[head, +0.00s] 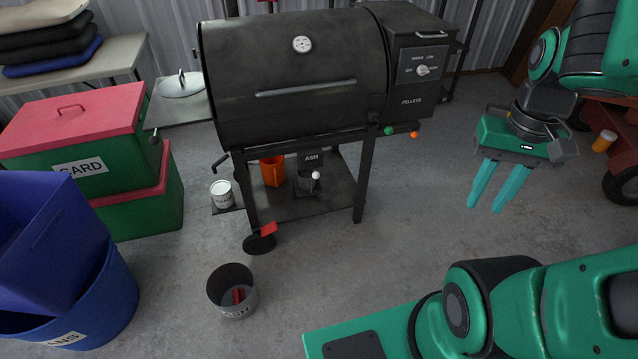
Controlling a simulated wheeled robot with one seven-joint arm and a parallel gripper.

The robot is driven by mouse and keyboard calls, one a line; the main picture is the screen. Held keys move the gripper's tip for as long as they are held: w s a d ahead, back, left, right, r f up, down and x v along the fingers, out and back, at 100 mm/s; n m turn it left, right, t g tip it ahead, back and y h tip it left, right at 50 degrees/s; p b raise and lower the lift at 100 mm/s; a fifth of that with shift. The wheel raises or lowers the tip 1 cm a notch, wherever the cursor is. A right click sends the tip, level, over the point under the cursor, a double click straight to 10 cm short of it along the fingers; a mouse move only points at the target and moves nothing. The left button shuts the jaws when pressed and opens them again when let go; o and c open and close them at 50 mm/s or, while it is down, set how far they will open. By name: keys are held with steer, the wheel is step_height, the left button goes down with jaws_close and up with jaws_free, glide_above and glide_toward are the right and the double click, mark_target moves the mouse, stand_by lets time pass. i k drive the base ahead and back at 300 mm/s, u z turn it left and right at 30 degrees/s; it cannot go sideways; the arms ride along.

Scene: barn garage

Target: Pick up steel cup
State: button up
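My gripper (485,209) hangs in the air at the right, above bare floor and right of the grill. Its two teal fingers point down with a gap between them and nothing in it. I cannot identify a steel cup for certain. A small pale metallic can (222,195) with a label stands on a low ledge at the grill's lower left. A small shiny pale object (316,176) shows by the dark ASH container (309,160) on the grill's lower shelf; its shape is too small to tell. My gripper is well apart from both.
A black pellet grill (290,85) stands at the centre back. A grey bucket (232,300) with something red inside sits on the floor. Green-and-red boxes (80,125) and blue bins (75,290) fill the left. An orange-yellow jar (604,141) is at far right. Floor right of the grill is clear.

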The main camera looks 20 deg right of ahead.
mark_target(306, 182)
steer(key=z, duration=0.05)
steer(key=i, duration=1.1)
steer(key=u, duration=0.55)
